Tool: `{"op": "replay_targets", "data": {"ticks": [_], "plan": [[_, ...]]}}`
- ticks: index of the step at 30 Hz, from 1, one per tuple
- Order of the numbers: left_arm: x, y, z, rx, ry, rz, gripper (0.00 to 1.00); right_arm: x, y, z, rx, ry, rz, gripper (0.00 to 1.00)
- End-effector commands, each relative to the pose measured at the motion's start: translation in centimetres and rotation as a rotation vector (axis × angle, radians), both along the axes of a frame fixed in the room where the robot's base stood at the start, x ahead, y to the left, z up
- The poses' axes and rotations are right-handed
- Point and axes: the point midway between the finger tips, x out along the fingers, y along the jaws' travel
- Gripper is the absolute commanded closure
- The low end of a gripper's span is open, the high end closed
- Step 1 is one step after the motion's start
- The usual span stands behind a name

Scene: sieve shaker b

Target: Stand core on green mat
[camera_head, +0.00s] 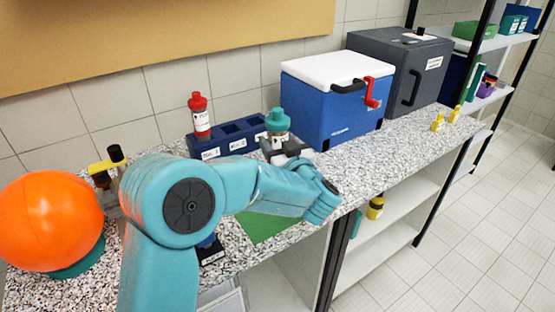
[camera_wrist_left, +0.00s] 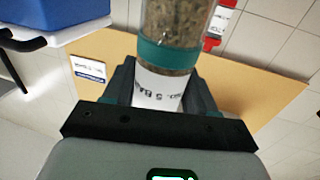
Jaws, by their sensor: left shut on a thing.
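The core is a clear tube of brown grainy material with a teal band and a white label. My left gripper (camera_head: 282,146) is shut on the core (camera_head: 278,123), whose teal cap shows on top; it looks about upright, by the right end of the blue rack. In the left wrist view the gripper (camera_wrist_left: 160,92) has a jaw on each side of the core (camera_wrist_left: 175,50) at its white label. The green mat (camera_head: 262,228) lies on the counter, partly hidden behind my left arm. My right gripper is not in view.
A blue rack (camera_head: 236,135) holds a red-capped core (camera_head: 200,115). A blue cooler with white lid (camera_head: 330,95) and a dark grey box (camera_head: 405,65) stand to the right. An orange ball (camera_head: 48,220) is at left. Small yellow items (camera_head: 438,122) stand near the counter's right end.

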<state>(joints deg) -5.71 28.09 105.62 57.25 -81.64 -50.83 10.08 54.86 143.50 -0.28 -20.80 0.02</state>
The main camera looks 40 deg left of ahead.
Motion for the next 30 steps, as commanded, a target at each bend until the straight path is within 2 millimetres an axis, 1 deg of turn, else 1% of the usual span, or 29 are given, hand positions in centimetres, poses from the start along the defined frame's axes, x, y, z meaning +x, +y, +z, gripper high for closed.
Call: {"op": "replay_targets", "data": {"ticks": [2, 6, 9, 17, 21, 22, 24, 30], "plan": [[0.0, 0.0, -0.8, 0.001, 0.0, 0.0, 0.97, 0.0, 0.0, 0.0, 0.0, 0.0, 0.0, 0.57], [-0.1, -0.1, -3.1, 0.002, 0.002, -0.001, 0.97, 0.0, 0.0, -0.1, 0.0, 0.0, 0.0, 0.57], [-0.1, -0.1, -4.1, 0.002, -0.001, -0.001, 0.97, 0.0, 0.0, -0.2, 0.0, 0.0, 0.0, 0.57], [-0.1, -0.1, -4.2, 0.001, -0.003, 0.0, 0.97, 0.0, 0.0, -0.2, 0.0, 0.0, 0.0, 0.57], [-0.1, -0.1, -4.7, 0.001, -0.003, -0.001, 0.97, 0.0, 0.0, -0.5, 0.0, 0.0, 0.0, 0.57], [-0.1, -0.1, -4.7, 0.0, 0.0, -0.001, 0.37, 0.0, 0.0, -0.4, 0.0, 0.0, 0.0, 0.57], [-0.1, -0.1, -4.7, -0.001, 0.001, -0.001, 0.18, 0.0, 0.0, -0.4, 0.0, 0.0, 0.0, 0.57], [-0.1, -0.1, -4.7, -0.001, 0.001, -0.001, 0.18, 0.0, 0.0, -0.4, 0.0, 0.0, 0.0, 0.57]]}}
